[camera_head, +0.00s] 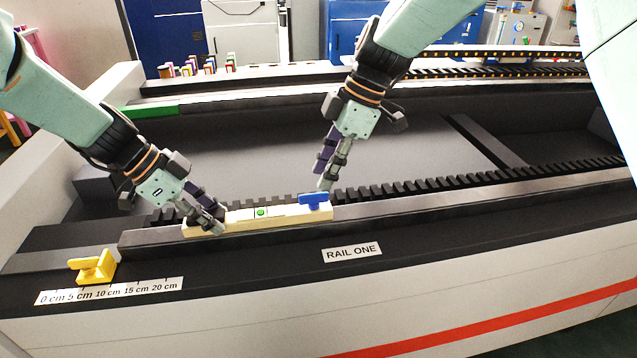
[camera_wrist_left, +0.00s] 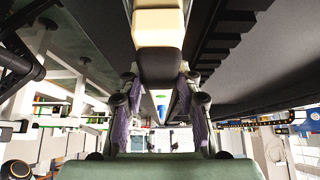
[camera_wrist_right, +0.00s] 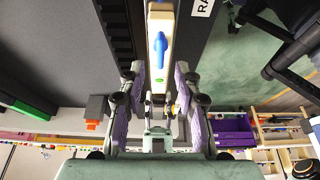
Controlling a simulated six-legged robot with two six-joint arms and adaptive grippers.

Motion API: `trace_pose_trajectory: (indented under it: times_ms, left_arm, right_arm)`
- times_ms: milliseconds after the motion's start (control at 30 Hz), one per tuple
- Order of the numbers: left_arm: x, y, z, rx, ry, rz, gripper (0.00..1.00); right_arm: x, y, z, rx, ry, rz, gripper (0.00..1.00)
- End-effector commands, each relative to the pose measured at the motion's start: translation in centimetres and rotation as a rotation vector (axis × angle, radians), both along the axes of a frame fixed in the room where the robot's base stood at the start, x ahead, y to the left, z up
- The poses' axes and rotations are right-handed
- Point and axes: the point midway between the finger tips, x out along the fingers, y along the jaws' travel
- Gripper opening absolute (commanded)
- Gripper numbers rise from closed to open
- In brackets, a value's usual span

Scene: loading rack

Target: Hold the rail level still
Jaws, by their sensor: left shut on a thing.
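The rail level is a cream bar (camera_head: 250,214) lying along the top of the dark rail, with a round green vial (camera_head: 261,212) near its middle and a blue handle (camera_head: 315,201) at its right end. My left gripper (camera_head: 212,222) is shut on the left end of the level; its fingers hide part of that end. My right gripper (camera_head: 325,182) is just above the blue handle. In the right wrist view its fingers (camera_wrist_right: 158,82) are spread apart, with the level and blue handle (camera_wrist_right: 159,48) beyond them and nothing between them.
A yellow block (camera_head: 93,267) sits by a centimetre scale (camera_head: 110,291) at the front left. A "RAIL ONE" label (camera_head: 352,252) is on the front ledge. A toothed rack (camera_head: 430,187) runs behind the rail. A green block (camera_head: 148,110) lies at the back left.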

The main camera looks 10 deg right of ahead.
Motion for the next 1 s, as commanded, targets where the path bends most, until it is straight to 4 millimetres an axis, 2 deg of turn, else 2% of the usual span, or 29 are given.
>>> trace_pose_trajectory:
  times_ms: [33,200,400,867,900,1000]
  left_arm:
    - [0.0,0.0,0.0,0.0,0.001,-0.001,0.0]
    - [0.0,0.0,0.0,0.0,0.001,-0.001,0.0]
    - [0.0,0.0,0.0,0.0,0.001,-0.001,0.0]
    - [0.0,0.0,0.0,0.0,0.0,0.0,0.0]
    - [0.0,0.0,0.0,0.0,0.0,0.0,0.34]
    - [0.0,0.0,0.0,0.0,0.0,0.0,0.43]
  right_arm:
    - [0.1,-0.5,1.2,0.003,-0.005,-0.003,0.33]
    - [0.1,-1.7,4.1,0.001,-0.003,-0.002,0.33]
    - [0.0,-2.6,6.3,0.0,-0.002,-0.001,0.33]
    - [0.0,-2.9,6.9,0.0,0.0,-0.001,0.33]
    - [0.0,-2.9,6.9,0.0,0.0,-0.001,0.33]
    - [0.0,-2.9,6.9,0.0,0.0,-0.001,0.33]
